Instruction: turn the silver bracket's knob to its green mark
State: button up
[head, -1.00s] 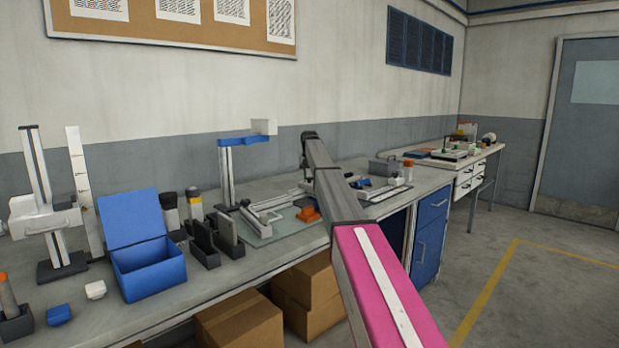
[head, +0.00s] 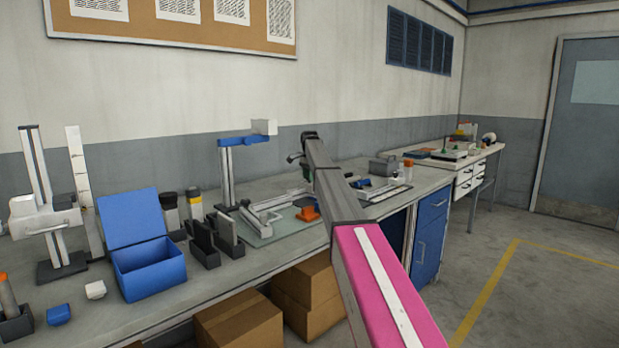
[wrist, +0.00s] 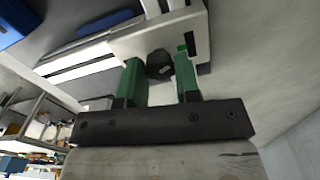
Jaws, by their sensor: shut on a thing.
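In the wrist view, my gripper's two green fingers (wrist: 160,72) stand on either side of a dark round knob (wrist: 158,62) and are shut on it. A small pale spot shows on the knob's face. The knob sits on the pale silver bracket (wrist: 128,44), which fills the upper middle of that view. A small green patch (wrist: 182,48) shows by the right fingertip; I cannot tell whether it is the mark or part of the finger. In the head view my own arm hides the knob and most of the gripper.
On the workbench (head: 228,282) stand a blue open box (head: 150,272), a stand with a blue arm (head: 227,172), dark upright holders (head: 204,244) and a small orange block (head: 307,214). Cardboard boxes (head: 240,320) lie below. The floor at the right is clear.

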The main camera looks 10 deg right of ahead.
jog(key=m, duration=0.4)
jog(key=shift+m, duration=0.4)
dwell(0.4)
jog(key=o, duration=0.9)
jog(key=shift+o, duration=0.2)
notch_tip(320, 180, up, 11)
jog(key=shift+f, duration=0.1)
